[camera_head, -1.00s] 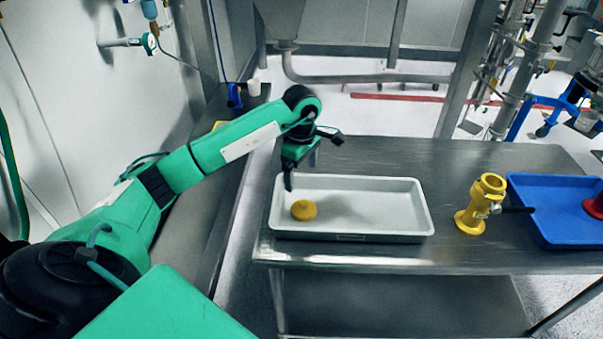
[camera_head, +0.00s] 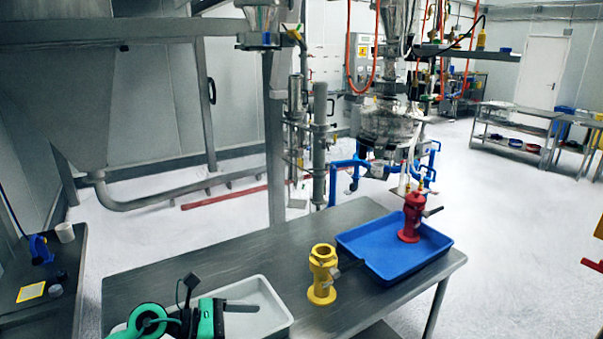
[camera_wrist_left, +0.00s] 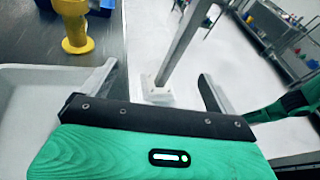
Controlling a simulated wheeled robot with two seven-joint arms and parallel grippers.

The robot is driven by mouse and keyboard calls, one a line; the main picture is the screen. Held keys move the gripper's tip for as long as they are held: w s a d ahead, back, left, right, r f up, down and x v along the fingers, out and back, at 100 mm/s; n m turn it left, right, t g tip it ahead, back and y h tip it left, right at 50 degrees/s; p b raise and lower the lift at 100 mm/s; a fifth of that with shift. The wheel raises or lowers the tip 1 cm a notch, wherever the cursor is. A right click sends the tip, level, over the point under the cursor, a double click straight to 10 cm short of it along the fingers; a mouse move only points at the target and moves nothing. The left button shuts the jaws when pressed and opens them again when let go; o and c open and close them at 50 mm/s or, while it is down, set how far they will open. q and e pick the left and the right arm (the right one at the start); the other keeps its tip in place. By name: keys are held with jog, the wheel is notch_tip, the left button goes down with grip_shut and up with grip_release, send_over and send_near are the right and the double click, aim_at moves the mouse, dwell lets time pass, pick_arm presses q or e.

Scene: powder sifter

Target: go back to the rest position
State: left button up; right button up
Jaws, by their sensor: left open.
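My left gripper (camera_head: 238,308) shows at the bottom of the head view, above the white tray (camera_head: 277,310) and hiding much of it. In the left wrist view its two fingers (camera_wrist_left: 155,88) are wide apart with nothing between them. That view also shows the tray (camera_wrist_left: 25,78) at left, with the left finger overlapping its edge. My right gripper is not in view. The yellow lump seen earlier in the tray is not visible now.
A yellow valve-like fitting (camera_head: 322,274) stands upright on the metal table (camera_head: 255,250). Right of it, a blue tray (camera_head: 375,262) holds a red fitting (camera_head: 411,217). A side bench (camera_head: 72,270) stands at left. Open floor lies beyond the table.

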pick_arm(q)
notch_tip(320, 180, up, 7)
jog(key=a+n+t, duration=0.2)
jog(key=n+t, duration=1.1)
jog(key=n, duration=0.5)
jog(key=s+a+f+n+t+y, duration=0.2)
jog(key=a+f+n+y, duration=0.6)
jog(key=n+y, duration=0.75)
jog(key=s+a+f+n+g, duration=0.5)
jog(key=s+f+n+g, duration=0.4)
jog(key=s+f+n, duration=0.25)
jog(key=s+d+f+n+g+h, duration=0.1)
jog(key=s+f+g, duration=0.2)
jog(key=s, duration=0.4)
jog(key=s+d+f+n+g+h, duration=0.1)
jog(key=s+d+f+g, duration=0.15)
jog(key=s, duration=0.45)
notch_tip(320, 180, down, 31)
jog(key=g, duration=0.2)
jog(key=s+a+f, duration=0.2)
jog(key=s+f, duration=0.8)
jog(key=s+a+f+g, duration=0.1)
jog(key=s+a+f, duration=0.1)
jog(key=s+f, duration=0.7)
jog(key=shift+s+f+y, duration=0.35)
jog(key=shift+f, duration=0.15)
